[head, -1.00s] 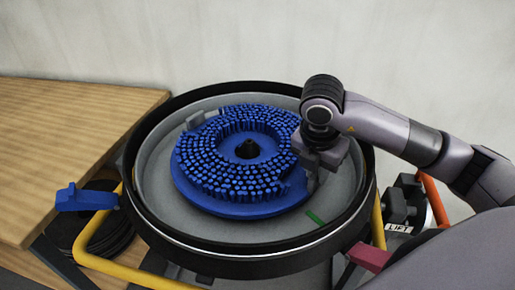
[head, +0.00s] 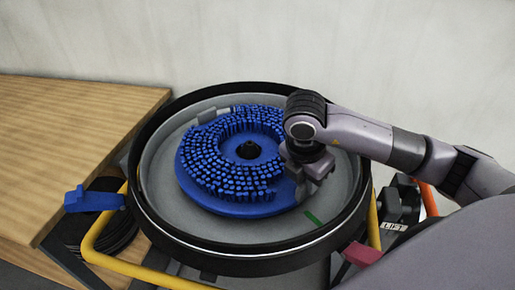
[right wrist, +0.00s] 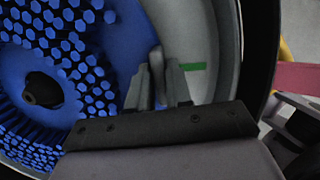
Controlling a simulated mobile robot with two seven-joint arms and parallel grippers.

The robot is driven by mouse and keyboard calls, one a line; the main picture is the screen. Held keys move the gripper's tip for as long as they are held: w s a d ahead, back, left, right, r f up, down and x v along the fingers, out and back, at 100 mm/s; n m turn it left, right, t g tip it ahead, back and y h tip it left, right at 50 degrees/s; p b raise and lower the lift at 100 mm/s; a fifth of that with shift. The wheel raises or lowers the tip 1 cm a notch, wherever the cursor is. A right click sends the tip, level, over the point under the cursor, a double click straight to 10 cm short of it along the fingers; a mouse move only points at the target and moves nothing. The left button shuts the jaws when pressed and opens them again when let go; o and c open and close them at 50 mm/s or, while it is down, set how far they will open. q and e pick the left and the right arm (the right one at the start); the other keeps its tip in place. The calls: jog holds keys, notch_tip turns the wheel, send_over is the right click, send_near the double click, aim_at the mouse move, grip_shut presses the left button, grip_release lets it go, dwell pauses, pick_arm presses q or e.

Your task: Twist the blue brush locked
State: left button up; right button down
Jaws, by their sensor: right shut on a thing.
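The round blue brush (head: 225,200) lies bristles up in the round grey tank with a black rim (head: 240,264). It has a dark hub (head: 248,150) in its middle. A grey tab (head: 208,114) shows at its far left edge. My right gripper (head: 303,184) is at the brush's right edge. In the right wrist view its fingers are shut on a thin grey upright tab (right wrist: 157,62) at the brush's rim. A green mark (head: 314,217) lies on the tank floor, beside the gripper and apart from it; it also shows in the right wrist view (right wrist: 192,66). My left gripper is out of view.
A wooden table (head: 60,140) stands at the left. A blue lever (head: 93,199) sits outside the tank on the left. Yellow rails (head: 104,232) flank the tank. A red part (head: 362,254) and a "LIFT" label (head: 394,227) are at the right. A plain wall is behind.

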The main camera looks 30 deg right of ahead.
jog(key=shift+d, duration=0.1)
jog(key=shift+s+a+r+m+p, duration=0.1)
jog(key=shift+a+m+p, duration=0.25)
jog(key=shift+p, duration=0.2)
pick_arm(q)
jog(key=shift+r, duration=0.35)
pick_arm(e)
jog(key=c, duration=1)
grip_release()
jog(key=shift+o, duration=0.2)
jog(key=shift+s+f, duration=0.15)
jog(key=shift+f, duration=0.15)
jog(key=shift+r, duration=0.15)
jog(key=p+v, duration=0.2)
jog(key=v, duration=0.3)
jog(key=shift+w+r, duration=0.2)
jog(key=shift+r, duration=0.1)
jog(key=shift+p+v, duration=0.35)
jog(key=shift+v, duration=0.45)
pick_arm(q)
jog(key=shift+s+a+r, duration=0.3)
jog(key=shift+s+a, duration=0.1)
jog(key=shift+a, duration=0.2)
pick_arm(e)
jog(key=shift+a, duration=0.1)
